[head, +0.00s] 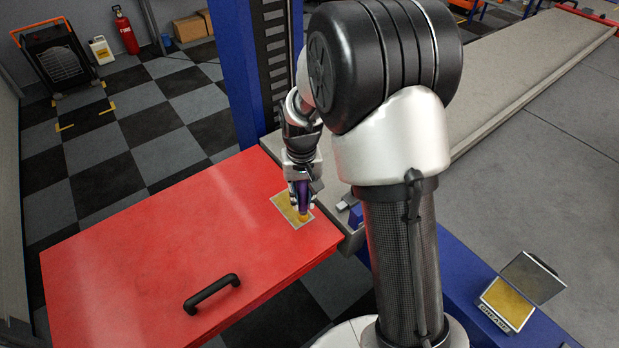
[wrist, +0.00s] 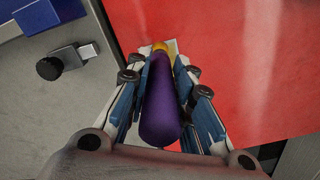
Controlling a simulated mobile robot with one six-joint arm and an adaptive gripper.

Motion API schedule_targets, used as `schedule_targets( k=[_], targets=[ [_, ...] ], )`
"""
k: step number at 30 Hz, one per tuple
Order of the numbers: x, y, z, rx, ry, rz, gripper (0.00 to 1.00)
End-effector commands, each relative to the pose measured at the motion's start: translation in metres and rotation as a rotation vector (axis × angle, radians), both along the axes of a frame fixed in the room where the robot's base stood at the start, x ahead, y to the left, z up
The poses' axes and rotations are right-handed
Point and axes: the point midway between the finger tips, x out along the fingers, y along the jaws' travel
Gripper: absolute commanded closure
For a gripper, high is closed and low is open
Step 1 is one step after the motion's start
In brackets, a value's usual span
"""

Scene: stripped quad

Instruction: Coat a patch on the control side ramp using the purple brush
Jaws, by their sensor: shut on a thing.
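My gripper (head: 301,196) is shut on the purple brush (wrist: 162,102), fingers on both sides of its handle. The brush points down, and its yellow tip meets or hovers just over a patch (head: 286,205) on the red ramp (head: 150,265); exact contact is hard to tell. The patch is a small rectangle with a yellow-brown surface and a pale border, near the ramp's upper right corner. In the wrist view the yellow tip shows beyond the handle, and the fingers and brush hide most of the patch.
An open box of yellow grease (head: 509,302) with its lid up stands on the blue beam at lower right. A black handle (head: 212,294) sticks up from the ramp. A blue post (head: 243,70) rises behind my arm. The grey runway (head: 530,65) adjoins the ramp.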

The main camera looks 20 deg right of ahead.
Motion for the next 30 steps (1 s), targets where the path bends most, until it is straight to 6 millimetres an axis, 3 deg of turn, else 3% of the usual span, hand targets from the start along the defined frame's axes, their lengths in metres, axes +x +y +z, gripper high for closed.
schedule_targets(
  k=[16, 30],
  targets=[
    [0.001, -0.001, 0.050, 0.000, 0.005, 0.001, 1.00],
    [0.001, -0.001, 0.053, 0.000, 0.006, 0.001, 1.00]
  ],
)
